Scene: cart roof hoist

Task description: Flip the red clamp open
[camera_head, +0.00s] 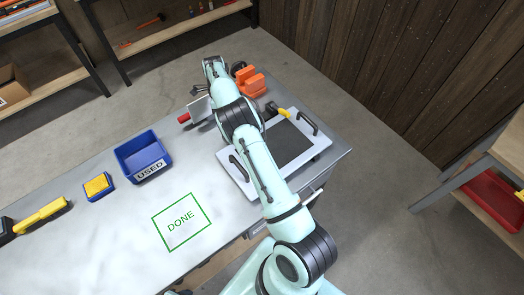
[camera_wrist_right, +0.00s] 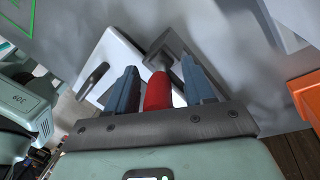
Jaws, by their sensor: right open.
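The red clamp (camera_head: 184,118) shows as a small red grip at the left end of a pale metal part on the table, left of my right arm. In the right wrist view the red grip (camera_wrist_right: 158,92) stands between the two fingers of my right gripper (camera_wrist_right: 160,88). The gripper is open, with a gap visible on each side of the grip. I cannot tell how deep the grip sits between the fingers. In the head view the right gripper (camera_head: 199,90) is small and partly hidden by its own wrist. My left gripper is not in view.
A white framed panel (camera_head: 314,151) with black handles lies under my right arm. An orange object (camera_head: 250,82) stands behind it. A blue bin marked USED (camera_head: 143,157), a yellow-and-blue block (camera_head: 98,186) and a yellow tool (camera_head: 40,216) are left. The green DONE square (camera_head: 181,221) is clear.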

